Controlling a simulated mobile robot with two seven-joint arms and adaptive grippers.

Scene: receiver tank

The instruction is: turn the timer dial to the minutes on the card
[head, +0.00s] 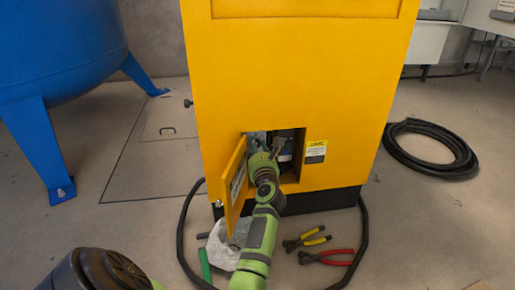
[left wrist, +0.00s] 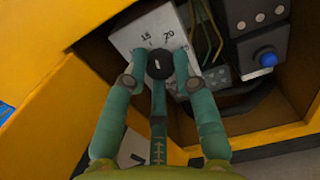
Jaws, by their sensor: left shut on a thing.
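The timer dial (left wrist: 158,66) is a round black knob with a light pointer mark, on a white face (left wrist: 133,39) with printed numbers, "15" and what looks like "20" or "70" among them. My left gripper (left wrist: 160,62) has its fingertips on both sides of the knob, shut on it. In the head view my left gripper (head: 274,151) reaches into the open compartment of the yellow cabinet and hides the dial. A white sheet (head: 238,182) shows on the inner side of the open door; I cannot read it. My right gripper is not in view.
The compartment door (head: 232,186) stands open left of my arm. A blue button (left wrist: 267,58) and wires (left wrist: 207,35) are beside the dial. Red pliers (head: 327,257), yellow pliers (head: 307,239) and a white rag (head: 227,247) lie on the floor. A coiled hose (head: 432,148) lies right.

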